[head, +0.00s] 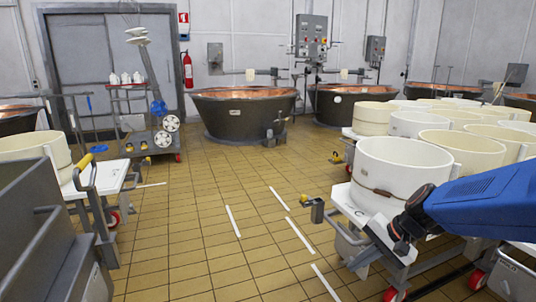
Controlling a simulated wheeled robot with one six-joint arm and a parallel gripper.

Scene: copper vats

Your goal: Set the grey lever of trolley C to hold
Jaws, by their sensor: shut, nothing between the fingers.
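Trolley C (349,201) stands at the right, a white-topped wheeled trolley with a letter C on its top, carrying a large cream tub (398,167). My blue arm reaches in from the right edge. My gripper (400,246), dark and small in view, is at the trolley's near side, just in front of the tub and close to a tilted grey plate (384,238). The gripper is shut with nothing seen in it. I cannot make out the grey lever clearly; the gripper may cover it. Whether the gripper touches the trolley I cannot tell.
More cream tubs (450,146) stand behind. A white trolley (107,177) and a grey metal bin (45,240) are at the left. The tiled floor (190,235) between is clear; copper vats (243,115) stand at the back.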

